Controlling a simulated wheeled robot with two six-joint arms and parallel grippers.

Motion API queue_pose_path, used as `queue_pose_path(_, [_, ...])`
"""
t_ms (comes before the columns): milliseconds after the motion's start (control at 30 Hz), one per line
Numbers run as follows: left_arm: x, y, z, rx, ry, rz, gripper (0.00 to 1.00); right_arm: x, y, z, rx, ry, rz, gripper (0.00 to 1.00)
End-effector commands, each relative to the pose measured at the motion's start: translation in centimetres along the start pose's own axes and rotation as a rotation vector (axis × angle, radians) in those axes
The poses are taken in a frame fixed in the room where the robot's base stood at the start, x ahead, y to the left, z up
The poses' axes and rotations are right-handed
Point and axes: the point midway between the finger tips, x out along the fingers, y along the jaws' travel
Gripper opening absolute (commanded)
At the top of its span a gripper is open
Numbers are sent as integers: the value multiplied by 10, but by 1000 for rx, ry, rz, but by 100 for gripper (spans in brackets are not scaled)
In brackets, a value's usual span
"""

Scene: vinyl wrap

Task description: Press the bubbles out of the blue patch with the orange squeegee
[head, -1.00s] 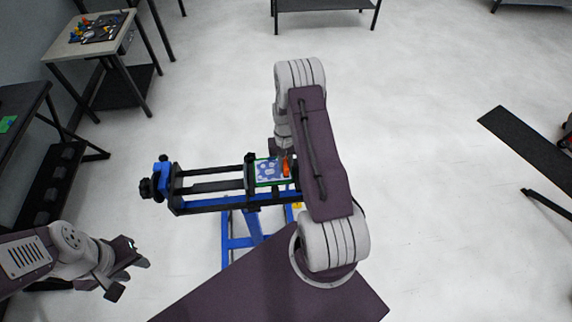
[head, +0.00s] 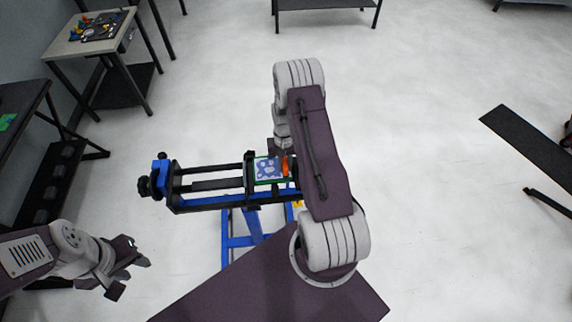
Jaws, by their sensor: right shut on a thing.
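The blue patch (head: 267,169) lies on a small green-edged panel held in a black and blue clamp frame (head: 205,187). Pale spots show on the patch. The orange squeegee (head: 285,166) stands at the patch's right edge; whether it touches the patch cannot be made out. My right gripper (head: 284,152) is shut on the squeegee, and my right arm hides most of it. My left gripper (head: 131,270) is at the lower left, well away from the patch, with its fingers apart and empty.
A table with coloured tools (head: 95,30) stands at the upper left. A dark bench (head: 22,105) is at the left edge. A black board (head: 528,150) is at the right. The floor around the clamp frame is mostly clear.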

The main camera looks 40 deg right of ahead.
Motion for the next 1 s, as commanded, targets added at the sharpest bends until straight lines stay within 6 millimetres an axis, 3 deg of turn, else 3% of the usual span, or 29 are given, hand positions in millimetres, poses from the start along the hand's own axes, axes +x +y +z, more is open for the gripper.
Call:
queue_pose_path(233, [1,0,0,0,0,0,36,0,-16,1,-2,0,0,0])
queue_pose_path(633, [1,0,0,0,0,0,36,0,-20,1,-2,0,0,0])
queue_pose_path(1000, [4,0,0,0,0,0,36,1,-40,0,0,0,0,0])
